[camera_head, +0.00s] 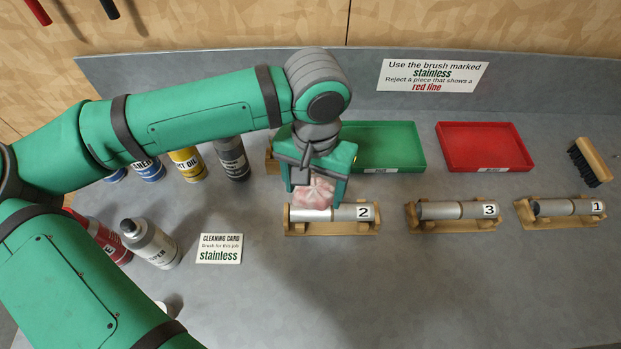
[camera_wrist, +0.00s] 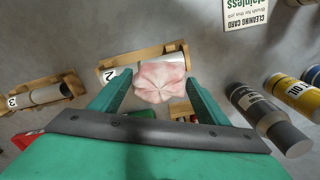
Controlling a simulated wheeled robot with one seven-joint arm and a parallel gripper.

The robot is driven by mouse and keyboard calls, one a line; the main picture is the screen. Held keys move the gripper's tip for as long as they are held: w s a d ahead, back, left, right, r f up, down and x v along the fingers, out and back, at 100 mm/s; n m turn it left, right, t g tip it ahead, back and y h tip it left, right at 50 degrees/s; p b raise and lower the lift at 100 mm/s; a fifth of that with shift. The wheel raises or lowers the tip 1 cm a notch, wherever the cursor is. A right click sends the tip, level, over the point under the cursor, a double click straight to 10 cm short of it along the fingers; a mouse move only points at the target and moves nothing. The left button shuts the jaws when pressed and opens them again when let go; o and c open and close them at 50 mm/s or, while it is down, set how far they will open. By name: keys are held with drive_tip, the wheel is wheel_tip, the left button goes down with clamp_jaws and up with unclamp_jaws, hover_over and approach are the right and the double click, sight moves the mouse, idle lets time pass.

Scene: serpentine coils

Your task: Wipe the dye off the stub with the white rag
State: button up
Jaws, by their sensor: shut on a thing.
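My gripper (camera_head: 318,186) is shut on a crumpled rag (camera_head: 313,193), which looks white with pink staining. The rag also shows between the fingers in the wrist view (camera_wrist: 160,80). It lies against the left part of the metal stub marked 2 (camera_head: 345,213), hiding some of its surface. That stub lies on its side in a wooden cradle (camera_head: 330,229). Stub 3 (camera_head: 455,210) and stub 1 (camera_head: 560,207) lie in cradles to the right. I cannot see whether dye is left under the rag.
A green tray (camera_head: 415,148) and a red tray (camera_head: 485,148) stand behind the cradles. A wooden brush (camera_head: 592,160) is at the far right. Several bottles, including a grey one (camera_head: 150,243), stand left. A cleaning card (camera_head: 219,248) lies in front of them. The front bench is clear.

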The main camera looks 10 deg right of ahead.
drive_tip(key=shift+r, duration=1.3)
